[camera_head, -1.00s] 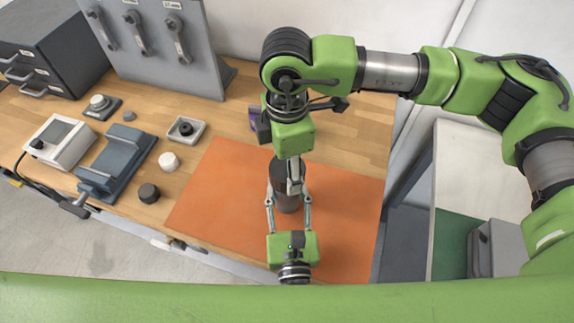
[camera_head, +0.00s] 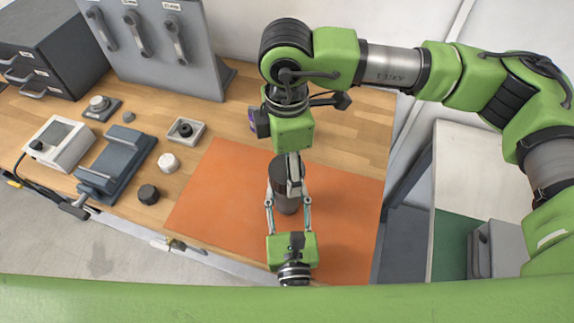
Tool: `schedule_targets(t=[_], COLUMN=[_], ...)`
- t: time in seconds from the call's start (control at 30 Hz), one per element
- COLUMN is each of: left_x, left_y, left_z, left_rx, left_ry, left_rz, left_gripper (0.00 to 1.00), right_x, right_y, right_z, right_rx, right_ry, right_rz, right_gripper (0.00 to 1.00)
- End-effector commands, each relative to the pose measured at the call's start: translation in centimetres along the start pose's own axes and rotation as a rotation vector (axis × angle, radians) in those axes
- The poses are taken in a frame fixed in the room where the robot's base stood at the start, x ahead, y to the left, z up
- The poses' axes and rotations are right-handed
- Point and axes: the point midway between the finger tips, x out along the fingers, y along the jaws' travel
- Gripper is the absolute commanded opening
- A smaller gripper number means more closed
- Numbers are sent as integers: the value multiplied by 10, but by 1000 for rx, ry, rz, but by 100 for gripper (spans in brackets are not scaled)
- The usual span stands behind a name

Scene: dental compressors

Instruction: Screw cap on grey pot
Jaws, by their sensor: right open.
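The grey pot (camera_head: 287,204) stands upright on the orange mat, with a wide dark round top (camera_head: 283,173). The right gripper partly covers that top, so I cannot tell how the cap sits on the pot. My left gripper (camera_head: 288,197) reaches in from the front edge, with one finger against each side of the pot. My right gripper (camera_head: 294,186) points down from above. It is open, its fingers at the pot's dark top; one finger hides the other.
A black round part (camera_head: 148,194), a white round part (camera_head: 168,162) and a small tray (camera_head: 195,142) with a black ring lie left of the mat. A blue-grey vise (camera_head: 120,160) is farther left. A purple item (camera_head: 252,120) is partly hidden behind the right gripper.

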Motion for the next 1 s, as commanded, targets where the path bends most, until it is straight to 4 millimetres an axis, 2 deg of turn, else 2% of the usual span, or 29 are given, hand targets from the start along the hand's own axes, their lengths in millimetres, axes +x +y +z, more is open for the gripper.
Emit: schedule_targets(t=[0.1,0.23,0.63,0.77,1.0], left_x=[-1,-1,-1,-1,-1], left_y=[0,0,0,0,0], left_z=[-2,-2,-2,-2,-2], left_rx=[2,2,1,1,1], left_ry=[4,4,4,4,4], left_rz=[-1,-1,-1,-1,-1], left_gripper=[0,0,0,0,0], right_x=[-17,-30,-32,-33,-36], right_y=[0,0,-1,-1,0], right_z=[0,0,0,0,0], right_rx=[-1,-1,-29,-145,-542], right_ry=[0,0,0,0,0], right_rz=[2,0,-1,-1,-1], right_gripper=[65,65,63,63,63])
